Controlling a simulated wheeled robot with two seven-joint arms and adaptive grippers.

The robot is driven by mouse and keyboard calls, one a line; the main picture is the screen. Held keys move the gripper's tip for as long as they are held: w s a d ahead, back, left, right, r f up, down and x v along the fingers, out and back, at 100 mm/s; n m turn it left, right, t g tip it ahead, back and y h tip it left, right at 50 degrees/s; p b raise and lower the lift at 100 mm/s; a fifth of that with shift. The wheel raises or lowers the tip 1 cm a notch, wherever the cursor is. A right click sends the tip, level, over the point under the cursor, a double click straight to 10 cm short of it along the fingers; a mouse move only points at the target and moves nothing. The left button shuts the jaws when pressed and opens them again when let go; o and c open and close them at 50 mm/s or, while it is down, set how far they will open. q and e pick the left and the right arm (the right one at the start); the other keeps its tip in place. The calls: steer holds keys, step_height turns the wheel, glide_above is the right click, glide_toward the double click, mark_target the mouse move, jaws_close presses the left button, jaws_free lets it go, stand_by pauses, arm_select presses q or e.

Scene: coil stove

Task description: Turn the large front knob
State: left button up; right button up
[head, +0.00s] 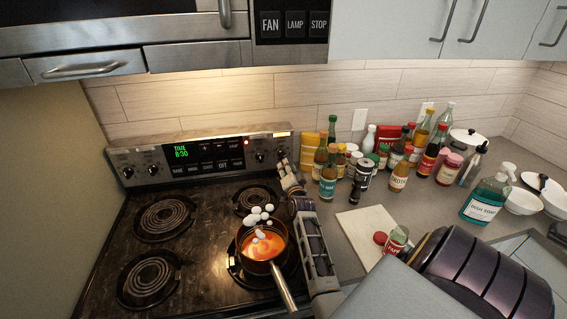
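The coil stove's back panel (190,165) carries black knobs at both ends. Two knobs sit at its left end, the outer (128,172) and the inner (154,170). Another knob (260,156) shows at the right end, just left of my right gripper. My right gripper (283,163) is at the panel's right end, its fingertips close to the panel; the gripper hides part of that end. Whether it touches a knob, and whether its fingers are open or shut, is too small to tell. My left gripper is not in view.
A pan (262,246) with orange-red contents and white puffs above it stands on the front right coil, its handle pointing toward me beside my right forearm. Bottles and jars (328,180) crowd the counter to the right. A cutting board (362,229) lies nearer. The left coils are empty.

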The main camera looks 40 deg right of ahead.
mark_target(283, 157)
steer(key=shift+b+x, duration=2.1)
steer(key=shift+x, duration=1.45)
jaws_close()
